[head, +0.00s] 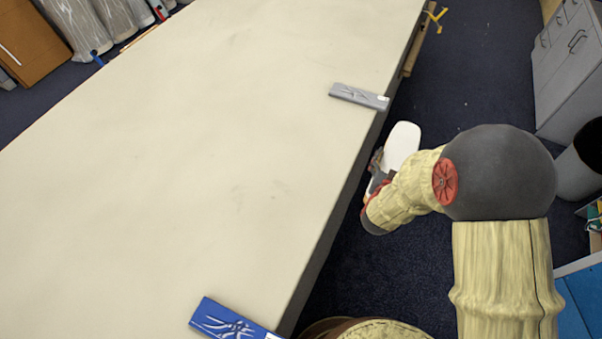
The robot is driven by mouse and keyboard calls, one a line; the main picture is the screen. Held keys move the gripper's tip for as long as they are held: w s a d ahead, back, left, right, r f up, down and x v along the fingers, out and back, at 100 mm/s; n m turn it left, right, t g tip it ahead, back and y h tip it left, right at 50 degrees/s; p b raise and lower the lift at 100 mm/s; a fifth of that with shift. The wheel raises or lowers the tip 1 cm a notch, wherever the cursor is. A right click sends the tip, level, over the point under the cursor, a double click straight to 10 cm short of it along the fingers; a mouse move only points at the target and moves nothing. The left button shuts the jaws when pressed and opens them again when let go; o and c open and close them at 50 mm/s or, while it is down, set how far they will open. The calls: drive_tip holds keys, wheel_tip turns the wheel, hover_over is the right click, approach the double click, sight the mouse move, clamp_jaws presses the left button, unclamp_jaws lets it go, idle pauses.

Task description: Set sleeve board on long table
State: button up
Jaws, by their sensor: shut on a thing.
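The long table (180,150) has a pale cloth top and runs diagonally across the head view. A white, rounded board, which looks like the sleeve board (403,143), is off the table's right edge, over the dark floor. My gripper (378,163) is shut on it. The gripper is partly hidden by my wrist and covered arm, so the fingers and the board's lower part are hard to see. The board does not appear to rest on the table.
A grey flat item (358,96) lies at the table's right edge, and a blue flat item (230,321) lies at the near edge. The middle of the tabletop is clear. A grey drawer cabinet (570,75) stands at the right.

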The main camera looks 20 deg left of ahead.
drive_tip(key=s+a+r+p, duration=0.2)
drive_tip(key=a+r+p, duration=0.1)
drive_tip(key=a+r, duration=0.55)
drive_tip(key=s+a+r+p, duration=0.3)
drive_tip(key=a+r+p, duration=0.1)
drive_tip(key=a+r, duration=0.5)
drive_tip(key=s+a+f+b, duration=0.1)
drive_tip(key=s+a+f, duration=0.2)
drive_tip(key=f, duration=0.1)
drive_tip(key=s+a+f+b, duration=0.2)
drive_tip(key=s+a+f, duration=0.1)
drive_tip(key=s+f, duration=0.1)
drive_tip(key=s+a+f+b, duration=0.1)
drive_tip(key=s+a+f, duration=0.2)
drive_tip(key=f, duration=0.2)
drive_tip(key=shift+s+a+f, duration=0.2)
drive_tip(key=shift+a+f, duration=0.1)
drive_tip(key=shift+f, duration=0.1)
drive_tip(key=shift+r, duration=0.1)
drive_tip(key=o, duration=1.9)
drive_tip(key=shift+f, duration=0.2)
